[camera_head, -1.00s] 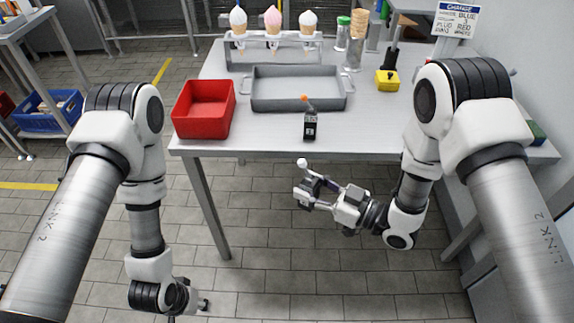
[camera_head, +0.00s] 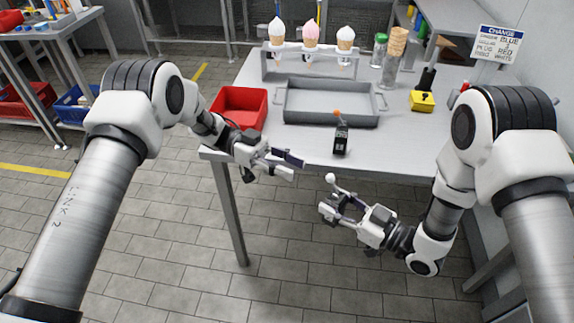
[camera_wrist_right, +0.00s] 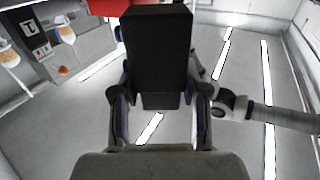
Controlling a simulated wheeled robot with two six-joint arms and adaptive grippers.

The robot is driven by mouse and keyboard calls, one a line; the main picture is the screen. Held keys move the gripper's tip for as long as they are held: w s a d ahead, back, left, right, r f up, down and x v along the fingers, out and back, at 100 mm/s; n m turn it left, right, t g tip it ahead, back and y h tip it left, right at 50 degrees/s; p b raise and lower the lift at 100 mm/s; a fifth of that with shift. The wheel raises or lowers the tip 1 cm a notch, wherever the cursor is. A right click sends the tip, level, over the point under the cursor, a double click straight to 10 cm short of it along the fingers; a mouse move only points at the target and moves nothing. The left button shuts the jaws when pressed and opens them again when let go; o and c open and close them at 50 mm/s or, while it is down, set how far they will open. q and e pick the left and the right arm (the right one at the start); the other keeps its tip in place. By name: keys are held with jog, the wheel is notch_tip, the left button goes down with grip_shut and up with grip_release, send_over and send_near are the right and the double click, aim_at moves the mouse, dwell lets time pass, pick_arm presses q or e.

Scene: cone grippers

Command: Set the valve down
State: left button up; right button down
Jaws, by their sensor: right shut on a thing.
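The valve, a black block (camera_wrist_right: 158,50) with a pale ball knob (camera_head: 330,178), is held in my right gripper (camera_head: 337,209). The right wrist view shows the black block between the two fingers. My right gripper is shut on it, in front of the table's front edge and clear of the tabletop. The fingers hide part of the valve in the head view. My left gripper (camera_head: 293,165) is empty with its fingers apart, near the table's front edge, up and left of the valve. A similar black block with an orange knob (camera_head: 341,138) stands upright near the front edge.
The grey table (camera_head: 305,143) holds a red bin (camera_head: 240,103) at the left and a grey tray (camera_head: 331,118) in the middle. Behind are ice-cream cones in a rack (camera_head: 310,47), jars and a yellow-based item (camera_head: 422,100). Bare tabletop shows right of the orange-knobbed block.

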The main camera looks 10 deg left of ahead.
aim_at(337, 190)
pick_arm(q)
jog(key=x, duration=1.1)
jog(key=shift+s+d+f, duration=0.1)
jog(key=shift+s+d, duration=0.05)
jog(key=shift+d, duration=0.2)
jog(key=shift+c, duration=0.3)
grip_shut()
pick_arm(e)
jog(key=c, duration=0.5)
grip_release()
